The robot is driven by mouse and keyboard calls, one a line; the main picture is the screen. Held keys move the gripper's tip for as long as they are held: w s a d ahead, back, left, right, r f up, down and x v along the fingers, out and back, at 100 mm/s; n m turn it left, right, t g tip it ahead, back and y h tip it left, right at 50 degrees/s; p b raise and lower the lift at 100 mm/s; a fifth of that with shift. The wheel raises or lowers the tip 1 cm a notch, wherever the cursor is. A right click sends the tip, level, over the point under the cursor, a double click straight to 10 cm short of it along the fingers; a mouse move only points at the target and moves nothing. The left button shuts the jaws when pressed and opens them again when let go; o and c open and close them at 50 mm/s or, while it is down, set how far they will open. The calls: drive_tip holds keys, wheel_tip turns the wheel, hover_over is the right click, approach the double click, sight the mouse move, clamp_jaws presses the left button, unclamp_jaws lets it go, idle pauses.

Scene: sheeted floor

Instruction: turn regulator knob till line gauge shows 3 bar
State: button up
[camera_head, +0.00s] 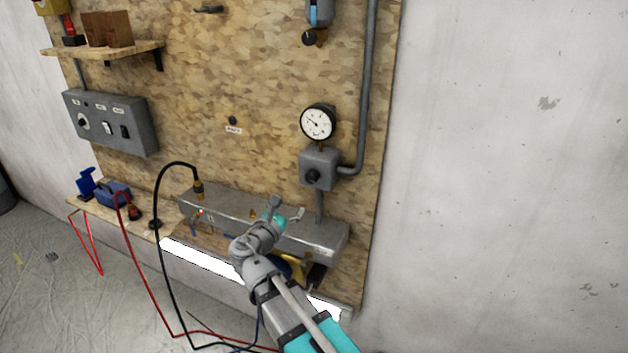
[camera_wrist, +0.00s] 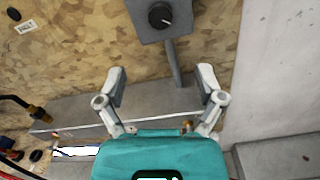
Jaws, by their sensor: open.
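A round white line gauge (camera_head: 318,122) with a black rim hangs on the chipboard panel. Its needle seems to point to the upper left, but the numbers are too small to read. Below it a grey regulator box bears a black knob (camera_head: 312,176). In the wrist view the knob (camera_wrist: 160,15) is at the top, with a pale mark on its face. My gripper (camera_head: 287,208) is open and empty, below the knob and in front of the grey pipe. In the wrist view the two fingers of my gripper (camera_wrist: 162,80) stand apart, short of the knob.
A grey metal duct (camera_head: 325,240) runs along the panel below the regulator box. A pipe (camera_head: 367,90) rises at its right. A switch box (camera_head: 110,122) and shelf (camera_head: 100,53) are at left. Black and red hoses hang at lower left. The right wall is bare.

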sight(311, 179)
drive_tip(key=x, duration=1.3)
drive_tip(key=shift+w+d, duration=0.15)
drive_tip(key=shift+w, duration=0.2)
drive_tip(key=c, duration=1.1)
drive_tip(key=shift+f+m, duration=0.1)
drive_tip(key=shift+m, duration=0.8)
drive_tip(key=shift+c, duration=0.2)
drive_tip(key=o, duration=1.1)
drive_tip(key=shift+o, duration=0.2)
